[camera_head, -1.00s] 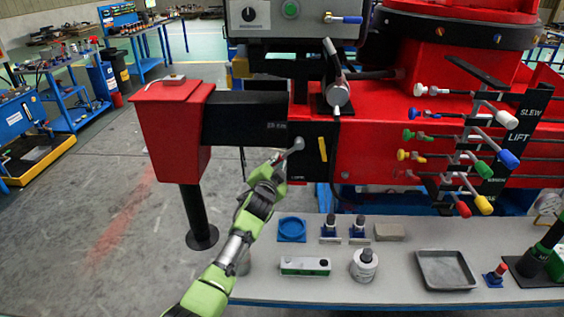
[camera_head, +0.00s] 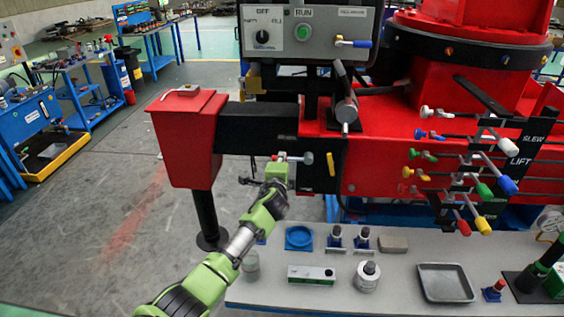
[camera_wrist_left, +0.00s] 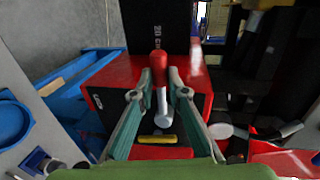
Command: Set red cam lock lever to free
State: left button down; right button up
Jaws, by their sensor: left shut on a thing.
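The red cam lock lever has a red knob (camera_wrist_left: 159,62) and a pale grey shaft (camera_wrist_left: 162,105) in the left wrist view. My left gripper (camera_head: 279,164) is shut on the lever. In the wrist view its two fingers (camera_wrist_left: 160,82) stand on either side of the knob and shaft. Fingers and arm partly hide the knob in the head view. My right gripper is not in view.
A yellow handle (camera_head: 331,164) is close right of the lever. The control box (camera_head: 305,30) is above, and a bank of coloured levers (camera_head: 480,165) is at the right. A grey bench (camera_head: 395,270) with parts lies below. Open floor (camera_head: 110,230) is at the left.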

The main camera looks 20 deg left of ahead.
pick_arm(q)
jog(key=shift+r, duration=0.15)
dwell(0.3)
jog(key=c, duration=2)
grip_release()
jog(key=shift+o, duration=0.2)
jog(key=v, duration=1.2)
